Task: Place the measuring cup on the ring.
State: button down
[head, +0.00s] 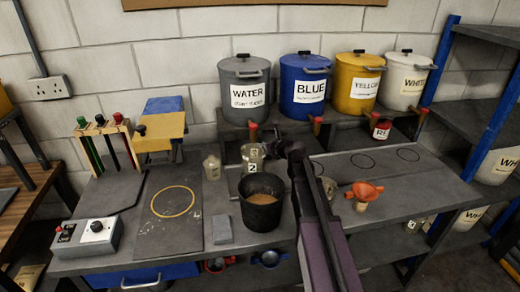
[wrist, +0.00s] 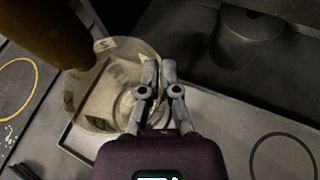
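The measuring cup (head: 252,157) is clear with a pale label. It stands below the grey WATER container's tap, behind the black bucket. In the wrist view the cup (wrist: 100,112) is seen from above, left of the fingers. My gripper (head: 270,150) is at the cup's right side. In the wrist view its fingers (wrist: 159,72) are close together at the cup's handle side and appear shut on it. The fingertips partly hide the contact. A yellow ring (head: 190,210) is drawn on the dark board at left; part of it shows in the wrist view (wrist: 36,80).
The black bucket (head: 262,217) stands between the cup and the front edge. A small clear bottle (head: 212,168) and a grey block (head: 222,229) stand near the board. An orange funnel (head: 365,191) is at right. Black rings (head: 349,161) mark the right surface. The yellow ring's inside is clear.

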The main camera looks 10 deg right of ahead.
jog(key=shift+f, duration=0.15)
jog(key=c, duration=0.8)
grip_release()
jog(key=p+v, duration=0.4)
jog(key=v, duration=0.8)
jog(key=shift+p, duration=0.4)
